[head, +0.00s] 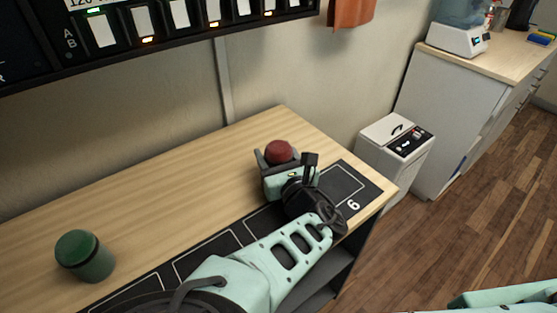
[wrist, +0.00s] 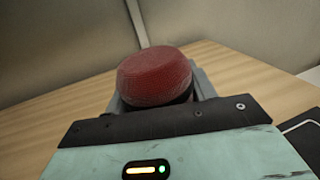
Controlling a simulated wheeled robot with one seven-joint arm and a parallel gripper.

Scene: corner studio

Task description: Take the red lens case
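The red lens case (head: 279,151) is a short round case with a red top and a darker lower part. It is at the far side of my gripper (head: 277,160), over the wooden table. My gripper's grey fingers stand on either side of it. In the wrist view the red case (wrist: 155,77) fills the middle, just beyond the dark edge of my gripper, with a grey finger showing close at its right. Whether the fingers press on it is not clear. Its underside is hidden, so I cannot tell whether it rests on the table.
A green round case (head: 85,256) stands on the table (head: 170,190) at the left. A dark strip with outlined boxes, one marked 6 (head: 353,205), runs along the front edge. A white bin-like unit (head: 395,150) stands beyond the table's right end. The table's middle is clear.

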